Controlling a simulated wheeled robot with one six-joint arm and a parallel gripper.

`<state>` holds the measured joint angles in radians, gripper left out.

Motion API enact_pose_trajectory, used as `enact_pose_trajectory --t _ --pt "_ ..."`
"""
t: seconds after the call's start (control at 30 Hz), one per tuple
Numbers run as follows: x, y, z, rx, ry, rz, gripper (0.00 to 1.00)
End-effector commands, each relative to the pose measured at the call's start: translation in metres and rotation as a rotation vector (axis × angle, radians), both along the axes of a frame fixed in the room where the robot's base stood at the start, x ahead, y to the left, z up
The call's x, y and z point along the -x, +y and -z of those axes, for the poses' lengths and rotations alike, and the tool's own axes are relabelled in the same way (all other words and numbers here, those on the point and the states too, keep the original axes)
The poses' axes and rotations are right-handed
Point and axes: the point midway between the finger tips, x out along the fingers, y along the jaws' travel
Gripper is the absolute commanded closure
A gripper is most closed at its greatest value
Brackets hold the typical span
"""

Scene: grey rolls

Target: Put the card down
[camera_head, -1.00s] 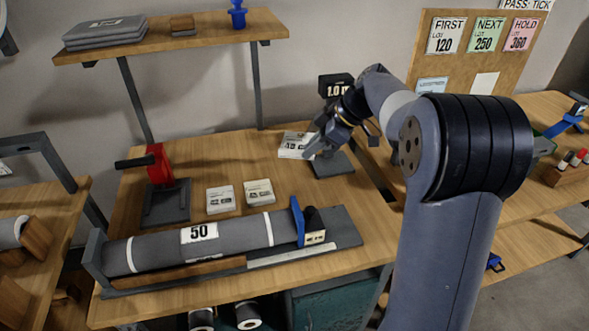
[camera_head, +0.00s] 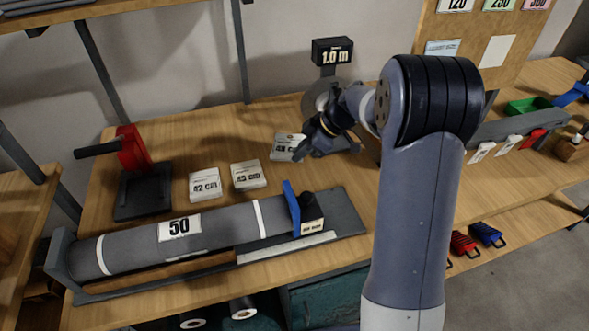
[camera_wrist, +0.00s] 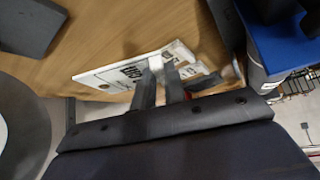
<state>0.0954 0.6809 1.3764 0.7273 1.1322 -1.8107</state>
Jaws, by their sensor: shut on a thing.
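My gripper (camera_head: 304,148) is shut on a white card (camera_head: 284,146) with dark print, partly readable as 48 cm. In the wrist view the gripper (camera_wrist: 160,76) has its two fingers close together over the card (camera_wrist: 112,77), which lies tilted in the picture above the wood. The card is low over the workbench (camera_head: 230,134), right of and behind two similar cards. I cannot tell whether it touches the wood. The 42 cm card (camera_head: 205,185) and the 45 cm card (camera_head: 249,175) lie flat in a row.
A grey roll labelled 50 (camera_head: 130,248) lies in a cradle along the front, with a blue stop (camera_head: 291,208) at its right end. A 1.0 m display (camera_head: 332,52) stands behind my gripper. Bare wood surrounds the cards.

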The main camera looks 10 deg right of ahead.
Motion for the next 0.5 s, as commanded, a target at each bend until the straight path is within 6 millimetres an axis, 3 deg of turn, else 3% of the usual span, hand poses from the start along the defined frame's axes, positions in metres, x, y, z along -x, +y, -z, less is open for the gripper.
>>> enact_pose_trajectory --t 0.13,0.5 --pt "0.001 0.000 0.027 -0.001 0.005 0.001 1.00" --pt "0.001 0.000 0.065 -0.001 0.004 0.001 1.00"
